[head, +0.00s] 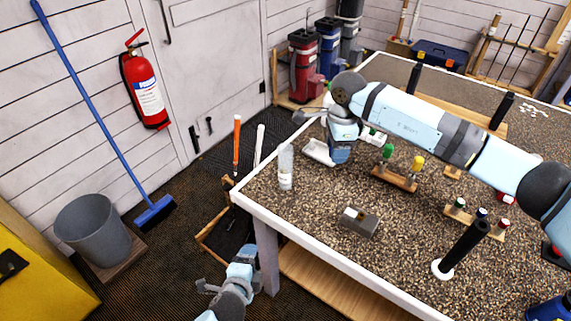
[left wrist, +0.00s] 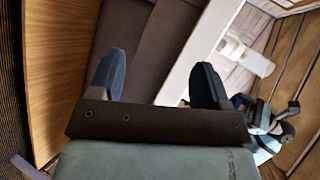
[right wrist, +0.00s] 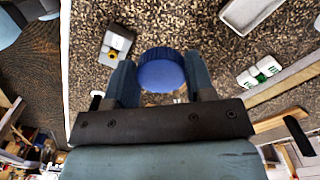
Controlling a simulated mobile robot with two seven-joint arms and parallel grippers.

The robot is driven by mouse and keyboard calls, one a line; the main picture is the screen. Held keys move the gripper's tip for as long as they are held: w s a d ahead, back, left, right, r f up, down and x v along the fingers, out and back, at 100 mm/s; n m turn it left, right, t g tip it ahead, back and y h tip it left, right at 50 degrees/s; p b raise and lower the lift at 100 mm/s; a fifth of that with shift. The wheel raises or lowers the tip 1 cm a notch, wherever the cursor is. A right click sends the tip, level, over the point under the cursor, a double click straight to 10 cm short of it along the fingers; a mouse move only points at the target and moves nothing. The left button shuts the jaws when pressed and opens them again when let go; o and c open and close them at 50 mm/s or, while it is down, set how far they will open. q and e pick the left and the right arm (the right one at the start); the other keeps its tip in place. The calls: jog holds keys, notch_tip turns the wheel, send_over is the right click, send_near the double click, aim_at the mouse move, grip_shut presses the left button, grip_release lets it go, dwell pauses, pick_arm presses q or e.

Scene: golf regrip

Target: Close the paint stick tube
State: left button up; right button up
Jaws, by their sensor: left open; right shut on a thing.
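My right gripper (head: 339,160) hangs over the table's far left corner, beside a white tray. In the right wrist view its fingers (right wrist: 161,82) are shut on a round blue cap (right wrist: 162,74). Whatever is below the cap is hidden, so I cannot tell whether a tube is attached. A wooden holder (head: 394,179) carries upright green-topped (head: 387,152) and yellow-topped (head: 417,164) sticks. A clear tube-like bottle (head: 286,166) stands upright near the table's left edge. My left gripper (left wrist: 158,85) is open and empty, low beside the table.
The white tray (head: 318,151) and a grey block (head: 358,220) lie on the speckled table (head: 310,222). A second holder with small capped items (head: 475,220) and a black upright post (head: 462,250) are to the right. A grey bin (head: 92,228) stands on the floor.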

aim_at(286, 158)
pick_arm(q)
jog(key=w+d+r+m+t+p, duration=0.1)
jog(key=w+d+r+m+p, duration=0.1)
jog(key=w+r+m, duration=0.2)
jog(key=w+d+r+m+t+h+p, duration=0.1)
jog(key=w+r+m, duration=0.3)
jog(key=m, duration=0.4)
jog(key=w+d+r+m+t+p, duration=0.2)
jog(key=w+d+r+m, duration=0.1)
jog(key=w+r+m, duration=0.1)
jog(key=shift+w+d+r+m+t+p, duration=0.1)
jog(key=shift+r+m+t+p, duration=0.35)
jog(key=shift+m, duration=0.45)
jog(key=shift+w+d+r+m+h, duration=0.25)
jog(key=shift+w+r+m+h, duration=0.15)
jog(key=shift+m, duration=0.5)
pick_arm(e)
jog(key=w+a+r+m, duration=0.2)
jog(key=a+r+m, duration=0.1)
jog(key=a+m, duration=0.3)
jog(key=w+a+r+m, duration=0.2)
jog(key=a+m, duration=0.4)
jog(key=m, duration=0.5)
jog(key=shift+a+r, duration=0.4)
jog(key=shift+r, duration=0.2)
pick_arm(q)
jog(key=x, duration=1.2)
jog(key=shift+a+r, duration=0.15)
jog(key=shift+c, duration=0.2)
